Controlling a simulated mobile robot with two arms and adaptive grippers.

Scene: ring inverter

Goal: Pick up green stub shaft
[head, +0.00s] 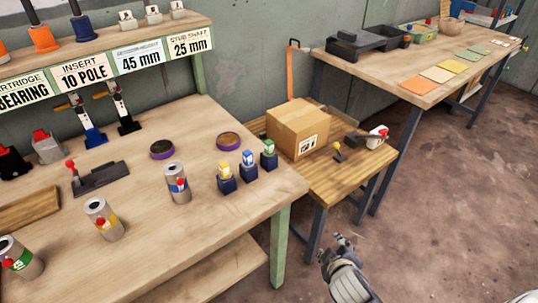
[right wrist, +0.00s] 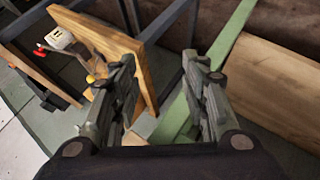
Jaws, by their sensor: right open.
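A small green-topped piece (head: 268,147), likely the green stub shaft, stands upright in a dark blue block at the right end of the workbench (head: 215,235). A blue-topped piece (head: 248,158) and a yellow-topped piece (head: 225,170) stand in like blocks to its left. My right gripper (head: 343,243) is off the bench's right edge, low and in front of the small side table, well apart from the green piece. In the right wrist view it (right wrist: 163,68) is open and empty. The green piece does not show there. My left gripper is not in view.
Several grey canisters (head: 103,218) and two purple-rimmed discs (head: 229,141) are on the bench. A cardboard box (head: 297,127) sits on the small side table (head: 338,182), which also shows in the right wrist view (right wrist: 110,45). Open floor lies at right.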

